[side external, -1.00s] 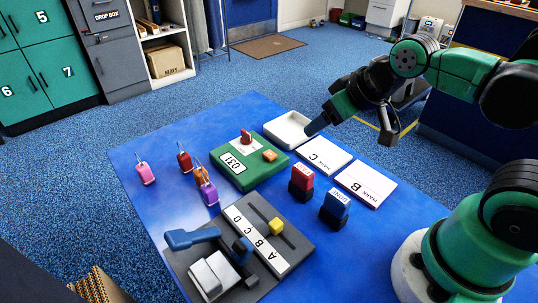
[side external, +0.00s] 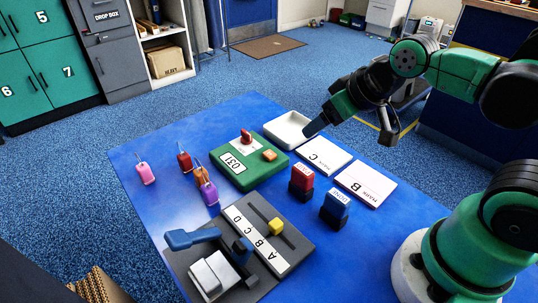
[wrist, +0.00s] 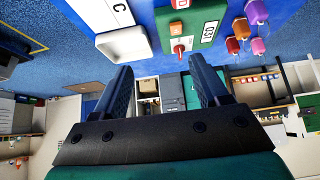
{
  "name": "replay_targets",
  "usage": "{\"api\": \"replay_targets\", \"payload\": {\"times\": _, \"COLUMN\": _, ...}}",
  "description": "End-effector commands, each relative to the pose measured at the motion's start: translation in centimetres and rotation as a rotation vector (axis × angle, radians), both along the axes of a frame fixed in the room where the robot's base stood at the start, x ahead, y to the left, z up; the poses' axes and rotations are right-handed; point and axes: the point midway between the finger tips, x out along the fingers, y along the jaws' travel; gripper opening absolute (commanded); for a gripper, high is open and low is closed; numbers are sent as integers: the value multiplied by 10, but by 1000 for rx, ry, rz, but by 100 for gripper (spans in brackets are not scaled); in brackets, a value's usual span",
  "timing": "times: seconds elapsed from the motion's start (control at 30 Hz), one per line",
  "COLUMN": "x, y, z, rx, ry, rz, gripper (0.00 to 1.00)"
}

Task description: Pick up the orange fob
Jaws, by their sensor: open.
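The orange fob (side external: 201,175) stands on the blue table among other fobs, left of the green box. It also shows in the wrist view (wrist: 257,12) near the top right. My gripper (side external: 312,128) hangs above the white tray's right side, well apart from the fob. In the wrist view, my gripper (wrist: 160,85) has its two fingers spread with nothing between them.
A pink fob (side external: 145,173), red fob (side external: 184,161) and purple fob (side external: 209,194) stand near the orange one. The green box (side external: 240,172), white tray (side external: 272,128), red stamp (side external: 301,182) and blue stamp (side external: 335,208) occupy the table. A grey slider panel (side external: 290,262) lies in front.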

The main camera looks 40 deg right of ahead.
Motion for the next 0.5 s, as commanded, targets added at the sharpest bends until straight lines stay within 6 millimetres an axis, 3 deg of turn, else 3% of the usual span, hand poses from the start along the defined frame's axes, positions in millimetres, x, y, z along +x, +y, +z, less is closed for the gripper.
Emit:
{"api": "replay_targets", "payload": {"times": 0.33, "x": 3, "y": 2, "z": 2, "rx": 3, "ry": 9, "rz": 2, "gripper": 68}}
{"api": "replay_targets", "payload": {"times": 0.5, "x": 22, "y": 15, "z": 15, "rx": 25, "ry": 78, "rz": 12, "gripper": 68}}
